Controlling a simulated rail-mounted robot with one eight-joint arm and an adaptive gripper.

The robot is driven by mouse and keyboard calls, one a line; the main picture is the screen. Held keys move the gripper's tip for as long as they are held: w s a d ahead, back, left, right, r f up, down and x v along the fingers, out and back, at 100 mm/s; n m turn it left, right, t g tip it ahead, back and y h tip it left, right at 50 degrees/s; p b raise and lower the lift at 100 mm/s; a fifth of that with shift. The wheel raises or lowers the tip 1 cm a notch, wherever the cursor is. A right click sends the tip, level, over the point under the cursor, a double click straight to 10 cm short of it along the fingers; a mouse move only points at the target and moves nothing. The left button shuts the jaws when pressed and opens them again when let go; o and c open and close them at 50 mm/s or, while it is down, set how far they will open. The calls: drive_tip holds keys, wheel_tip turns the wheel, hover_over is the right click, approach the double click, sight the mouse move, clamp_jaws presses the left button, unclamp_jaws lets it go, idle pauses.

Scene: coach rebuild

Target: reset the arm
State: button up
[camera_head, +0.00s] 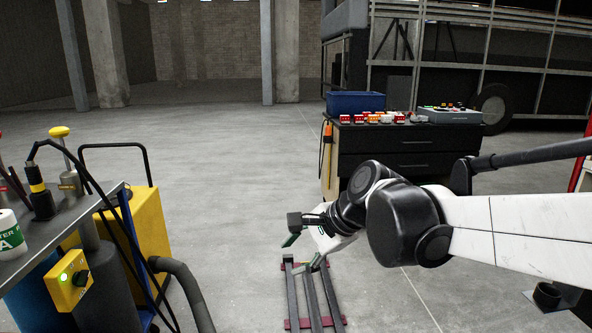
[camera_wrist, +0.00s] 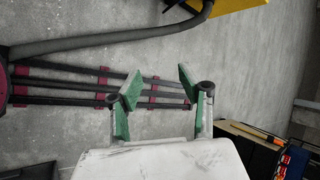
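My gripper (camera_head: 300,253) hangs at the end of my white and black arm near the middle of the head view, above the dark floor rails. In the wrist view my gripper (camera_wrist: 157,92) shows two green-padded fingers spread apart. Nothing is between them; bare grey floor and the dark rails show beyond. The arm comes in from the right edge of the head view and bends at a large black joint. The wrist is partly hidden by the arm's own links.
A dark workbench (camera_head: 388,163) with a blue bin (camera_head: 355,102) and small red parts stands behind the arm. A grey bench (camera_head: 60,235) and yellow machine (camera_head: 135,240) stand at left, with a hose (camera_head: 190,290). A bus frame (camera_head: 460,60) stands behind.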

drive_tip(key=s+d+f+n+t+h, duration=0.1)
drive_tip(key=s+d+f+n+h, duration=0.1)
drive_tip(key=s+d+n+h, duration=0.55)
drive_tip(key=s+d+f+n+t+y, duration=0.1)
drive_tip(key=s+d+f+n+t, duration=0.2)
drive_tip(key=s+d, duration=0.85)
wheel_tip(320, 180, up, 17)
drive_tip(key=w+d+g+p, duration=0.1)
drive_tip(key=p, duration=1.6)
drive_tip(key=shift+w+r, duration=0.2)
drive_tip(key=shift+n, duration=0.25)
